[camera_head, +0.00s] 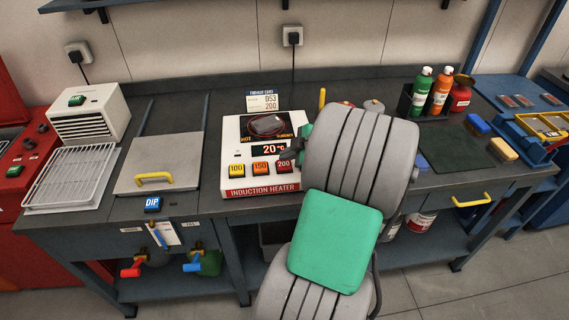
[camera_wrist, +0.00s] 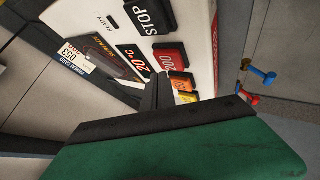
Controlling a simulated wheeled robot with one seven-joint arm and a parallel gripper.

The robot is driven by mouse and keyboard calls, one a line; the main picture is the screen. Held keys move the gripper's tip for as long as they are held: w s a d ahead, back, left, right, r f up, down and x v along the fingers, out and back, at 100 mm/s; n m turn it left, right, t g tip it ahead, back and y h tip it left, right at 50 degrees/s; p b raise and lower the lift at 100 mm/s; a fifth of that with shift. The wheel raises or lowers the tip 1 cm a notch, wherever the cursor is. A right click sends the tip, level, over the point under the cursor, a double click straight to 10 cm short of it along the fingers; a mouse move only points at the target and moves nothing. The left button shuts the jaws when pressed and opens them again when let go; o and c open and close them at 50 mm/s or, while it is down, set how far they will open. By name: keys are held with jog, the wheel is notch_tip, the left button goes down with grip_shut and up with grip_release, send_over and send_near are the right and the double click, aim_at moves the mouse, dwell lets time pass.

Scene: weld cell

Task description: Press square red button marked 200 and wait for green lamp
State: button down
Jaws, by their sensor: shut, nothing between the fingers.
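The white induction heater (camera_head: 232,178) stands on the bench with yellow 100, orange 150 and red 200 square buttons along its front. The red 200 button (camera_head: 284,167) also shows in the wrist view (camera_wrist: 170,57). My gripper (camera_head: 292,152) is shut and empty, its tips close to the red button; I cannot tell whether they touch it. The fingers also show in the wrist view (camera_wrist: 164,82). The display (camera_head: 270,149) reads 20 °C. A READY label shows in the wrist view beside the STOP button (camera_wrist: 150,16); I see no lit green lamp. My arm hides the heater's right side.
A card (camera_head: 262,101) reading D53 and 200 stands behind the heater. A dark part (camera_head: 266,125) lies on its top plate. A lidded tank (camera_head: 155,175) is to the left. Bottles (camera_head: 421,88) and a dark green mat (camera_head: 452,146) are to the right.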

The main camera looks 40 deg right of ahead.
aim_at(287, 165)
jog(key=shift+f, duration=0.15)
dwell(0.7)
jog(key=shift+f+b, duration=0.25)
jog(key=shift+b, duration=0.5)
jog(key=shift+f+b, duration=0.55)
jog(key=shift+b, duration=0.1)
dwell(0.3)
jog(key=shift+r, duration=0.15)
jog(key=shift+r+p, duration=0.3)
jog(key=shift+r, duration=0.5)
jog(key=shift+r+p, duration=1.1)
jog(key=shift+r, duration=1.45)
